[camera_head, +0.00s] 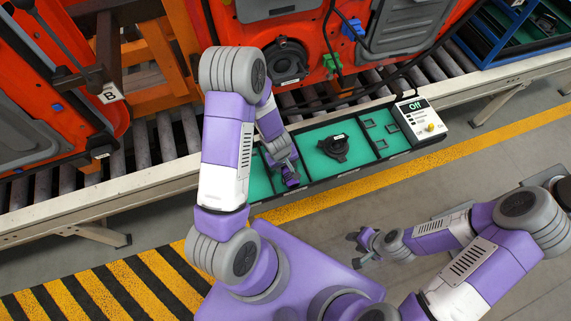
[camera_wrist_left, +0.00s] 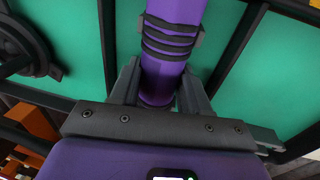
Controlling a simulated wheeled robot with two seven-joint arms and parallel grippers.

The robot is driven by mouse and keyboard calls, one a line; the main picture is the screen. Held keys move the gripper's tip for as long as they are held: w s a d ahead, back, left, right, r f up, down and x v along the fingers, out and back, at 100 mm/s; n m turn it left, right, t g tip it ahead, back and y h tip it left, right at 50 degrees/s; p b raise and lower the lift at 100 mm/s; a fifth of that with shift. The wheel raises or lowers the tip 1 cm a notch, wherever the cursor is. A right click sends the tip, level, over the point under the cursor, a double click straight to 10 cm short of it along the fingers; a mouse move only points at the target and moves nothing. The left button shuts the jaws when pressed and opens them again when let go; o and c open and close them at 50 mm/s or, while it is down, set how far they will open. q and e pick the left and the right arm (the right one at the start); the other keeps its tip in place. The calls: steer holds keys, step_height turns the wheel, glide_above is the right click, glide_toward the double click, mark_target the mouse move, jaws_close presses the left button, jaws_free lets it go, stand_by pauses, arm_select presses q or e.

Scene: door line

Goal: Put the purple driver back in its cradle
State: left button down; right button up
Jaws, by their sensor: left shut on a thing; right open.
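My left gripper (camera_head: 284,164) is shut on the purple driver (camera_head: 291,181) over the left part of the green-floored tray. In the left wrist view the driver (camera_wrist_left: 170,45) is a purple cylinder with dark ribbed bands, passing between the two grey fingers. Its far end runs out of that view. I cannot tell whether the driver touches the tray floor. I cannot make out the cradle; the arm and gripper cover part of the tray's left section. My right gripper (camera_head: 361,247) is open and empty, low over the grey floor, away from the tray.
The dark-framed tray (camera_head: 312,184) is split by dark dividers and holds a round black part (camera_head: 335,147). A white box reading "Off" (camera_head: 419,119) with a yellow knob stands at its right end. Orange doors (camera_head: 300,45) hang behind, above the roller conveyor (camera_head: 150,145).

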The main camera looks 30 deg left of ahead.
arm_select(q)
steer(key=shift+s+f, duration=0.15)
steer(key=shift+f, duration=0.05)
steer(key=shift+c, duration=2.3)
jaws_free()
steer(key=shift+r, duration=0.1)
steer(key=r+p, duration=0.1)
steer(key=r, duration=0.1)
steer(key=r+p, duration=0.1)
steer(key=r, duration=0.2)
steer(key=s+r+p, duration=0.1)
steer(key=r+p, duration=0.1)
steer(key=shift+a+r, duration=0.15)
steer(key=shift+a, duration=0.1)
